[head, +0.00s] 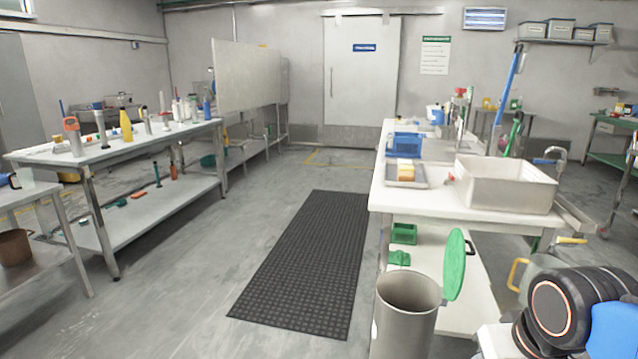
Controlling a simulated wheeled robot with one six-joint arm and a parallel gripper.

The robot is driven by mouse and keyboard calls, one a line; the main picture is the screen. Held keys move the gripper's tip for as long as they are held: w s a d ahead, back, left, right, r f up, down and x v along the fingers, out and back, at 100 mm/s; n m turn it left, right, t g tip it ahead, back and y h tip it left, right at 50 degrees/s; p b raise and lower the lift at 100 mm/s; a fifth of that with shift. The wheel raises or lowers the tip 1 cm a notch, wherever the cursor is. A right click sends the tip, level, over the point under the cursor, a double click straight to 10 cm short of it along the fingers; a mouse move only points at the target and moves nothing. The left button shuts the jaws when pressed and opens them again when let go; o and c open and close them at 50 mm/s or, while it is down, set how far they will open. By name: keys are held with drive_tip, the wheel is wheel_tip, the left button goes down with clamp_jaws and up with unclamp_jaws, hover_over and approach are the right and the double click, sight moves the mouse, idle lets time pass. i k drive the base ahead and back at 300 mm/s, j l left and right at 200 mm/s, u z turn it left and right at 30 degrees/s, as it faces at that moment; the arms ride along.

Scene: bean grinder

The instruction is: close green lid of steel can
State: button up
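The steel can (404,318) stands at the bottom of the head view, right of the dark mat, with its round mouth open and its lower part cut off by the frame edge. Its green lid (454,266) stands upright at the can's right side, swung away from the mouth. A dark handle shows at the lid's right edge. My arm's dark joints are folded at the lower right, to the right of the can and apart from it. My gripper is not in view.
A white bench (388,209) with a steel sink (505,184) stands behind the can. Green boxes (403,233) lie on its lower shelf. A dark rubber mat (310,260) covers the aisle floor. A long bench (140,143) with bottles stands left.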

sight(456, 253)
drive_tip(key=i+l+u, duration=0.15)
drive_tip(key=l+u, duration=0.15)
drive_tip(key=l, duration=0.8)
drive_tip(key=l+u, duration=0.25)
drive_tip(key=l, duration=0.9)
drive_tip(key=j, duration=0.3)
drive_tip(key=k+j+u, duration=0.15)
drive_tip(key=j, duration=0.2)
